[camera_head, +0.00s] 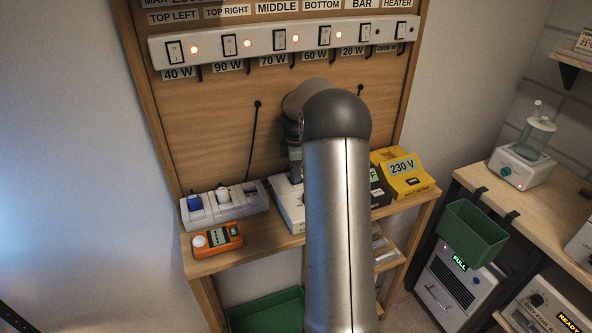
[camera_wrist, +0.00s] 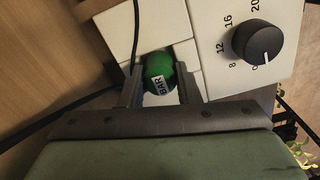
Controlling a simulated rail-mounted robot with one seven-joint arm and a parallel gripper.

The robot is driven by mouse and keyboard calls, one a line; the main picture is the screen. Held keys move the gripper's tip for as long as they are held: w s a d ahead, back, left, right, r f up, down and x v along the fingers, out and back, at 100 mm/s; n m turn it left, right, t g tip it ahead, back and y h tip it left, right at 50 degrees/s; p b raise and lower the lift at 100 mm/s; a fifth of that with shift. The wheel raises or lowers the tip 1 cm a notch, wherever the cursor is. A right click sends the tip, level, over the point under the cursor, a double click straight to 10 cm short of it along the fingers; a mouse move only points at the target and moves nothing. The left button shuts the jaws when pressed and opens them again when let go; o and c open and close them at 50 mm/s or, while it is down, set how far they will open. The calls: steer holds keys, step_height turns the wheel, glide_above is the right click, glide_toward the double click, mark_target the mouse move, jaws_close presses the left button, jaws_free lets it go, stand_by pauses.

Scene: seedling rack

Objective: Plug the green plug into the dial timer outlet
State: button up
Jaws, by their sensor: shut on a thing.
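The green plug (camera_wrist: 158,70), with a white label reading BAR, sits between the two fingers of my gripper (camera_wrist: 160,88) in the wrist view. My gripper is shut on it. The white dial timer (camera_wrist: 215,75) lies right by the plug, its black knob (camera_wrist: 258,43) to the right of it. The plug is over the timer's outlet end; I cannot tell whether it is seated, as the outlet face is hidden. In the head view the timer (camera_head: 289,205) stands on the shelf, partly behind my arm. My gripper (camera_head: 295,172) is above it, and the plug is not clear there.
A grey power strip (camera_head: 226,207) with a blue plug and a white plug stands left of the timer. An orange meter (camera_head: 218,240) is in front of it. A yellow 230 V box (camera_head: 403,178) stands to the right. A black cable (camera_wrist: 136,35) runs beside the plug.

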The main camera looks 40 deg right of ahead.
steer(key=o, duration=1.1)
steer(key=shift+c, duration=0.2)
steer(key=shift+r+b, duration=0.5)
steer(key=shift+r, duration=3.25)
